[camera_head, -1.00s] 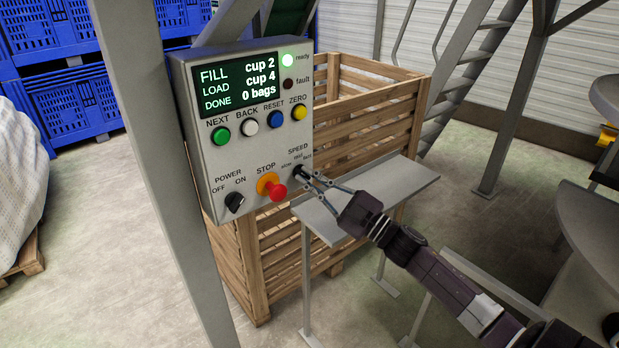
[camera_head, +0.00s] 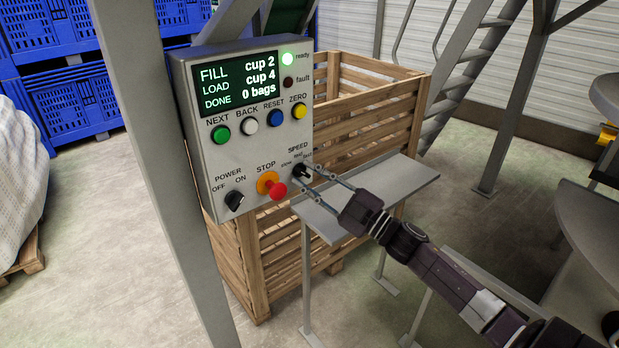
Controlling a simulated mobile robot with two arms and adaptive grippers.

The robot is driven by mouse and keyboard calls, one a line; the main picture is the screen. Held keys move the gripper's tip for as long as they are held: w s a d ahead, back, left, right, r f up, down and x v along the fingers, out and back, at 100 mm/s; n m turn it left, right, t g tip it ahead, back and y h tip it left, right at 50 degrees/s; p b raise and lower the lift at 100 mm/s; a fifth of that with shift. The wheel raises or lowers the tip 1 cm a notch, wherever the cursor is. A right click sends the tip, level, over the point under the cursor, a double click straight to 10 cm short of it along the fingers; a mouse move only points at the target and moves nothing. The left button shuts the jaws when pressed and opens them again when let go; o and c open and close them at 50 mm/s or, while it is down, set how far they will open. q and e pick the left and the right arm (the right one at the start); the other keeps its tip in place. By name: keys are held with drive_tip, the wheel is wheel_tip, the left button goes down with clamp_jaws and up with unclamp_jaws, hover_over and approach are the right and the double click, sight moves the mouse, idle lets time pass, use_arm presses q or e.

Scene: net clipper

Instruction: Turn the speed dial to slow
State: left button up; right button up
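The speed dial (camera_head: 299,171) is a small black knob at the lower right of the grey control box (camera_head: 238,160). It sits under the word SPEED, with small position labels above it. Its exact pointer direction is too small to tell. My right gripper (camera_head: 307,183) comes in from the lower right and is open. Its thin fingers are spread, the upper tip close by the dial and the lower tip below it. I cannot tell whether the upper tip touches the dial. My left gripper is not in view.
The red STOP button (camera_head: 276,190) on its orange base is just left of the dial. The black power switch (camera_head: 235,201) is further left. A grey shelf (camera_head: 400,190) lies under my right gripper. A wooden crate (camera_head: 380,120) stands behind the box.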

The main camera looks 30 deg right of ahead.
drive_tip(key=v, duration=1.2)
idle(0.3)
